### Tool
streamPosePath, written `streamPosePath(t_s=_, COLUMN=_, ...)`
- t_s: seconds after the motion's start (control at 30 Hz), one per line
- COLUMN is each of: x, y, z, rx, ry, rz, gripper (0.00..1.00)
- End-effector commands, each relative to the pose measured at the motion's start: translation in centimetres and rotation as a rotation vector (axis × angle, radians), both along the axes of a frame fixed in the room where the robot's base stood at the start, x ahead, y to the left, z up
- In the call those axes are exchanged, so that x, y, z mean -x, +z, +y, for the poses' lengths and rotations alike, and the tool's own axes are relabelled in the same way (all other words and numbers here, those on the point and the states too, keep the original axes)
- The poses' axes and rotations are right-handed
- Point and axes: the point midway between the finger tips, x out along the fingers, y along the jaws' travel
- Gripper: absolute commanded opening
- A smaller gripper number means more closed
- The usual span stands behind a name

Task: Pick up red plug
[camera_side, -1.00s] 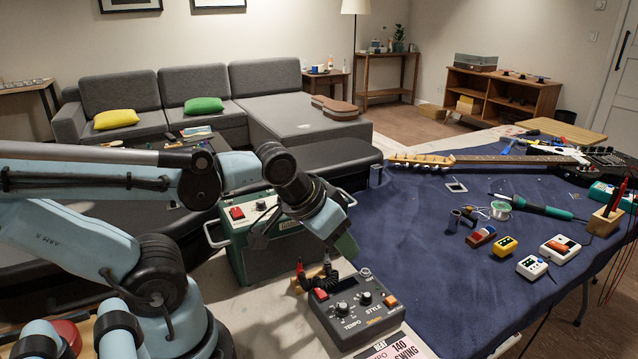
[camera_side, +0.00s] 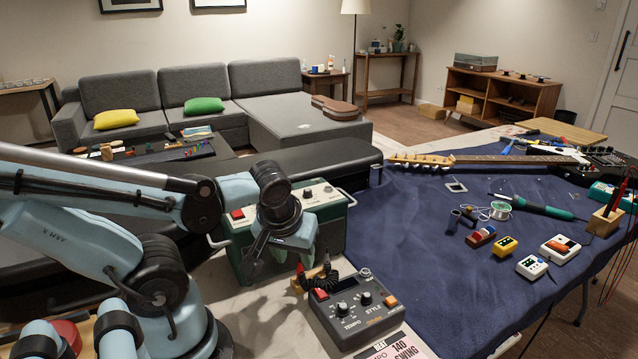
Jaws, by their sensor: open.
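A red plug (camera_side: 301,274) stands upright in a small wooden holder (camera_side: 304,286) on the table, just behind the dark tempo/style pedal. A black plug with a coiled cord (camera_side: 326,264) stands beside it on the right. My gripper (camera_side: 262,262) points downward to the left of the red plug, a little higher than it and in front of the green box. Its fingers are apart, and I see nothing between them. The gap between gripper and red plug in depth is hard to tell.
The green box (camera_side: 330,232) with knobs and side handles stands close behind the gripper. The tempo/style pedal (camera_side: 352,309) sits just in front of the holder. A blue cloth (camera_side: 420,240) carries a guitar, soldering tools and small boxes to the right. Bare table shows left of the pedal.

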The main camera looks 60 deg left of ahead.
Motion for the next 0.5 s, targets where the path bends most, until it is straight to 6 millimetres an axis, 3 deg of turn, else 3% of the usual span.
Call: streamPosePath(t_s=0.5, x=-1.0, y=-3.0, z=0.9, rx=0.001, ry=0.000, rz=0.000, gripper=0.45)
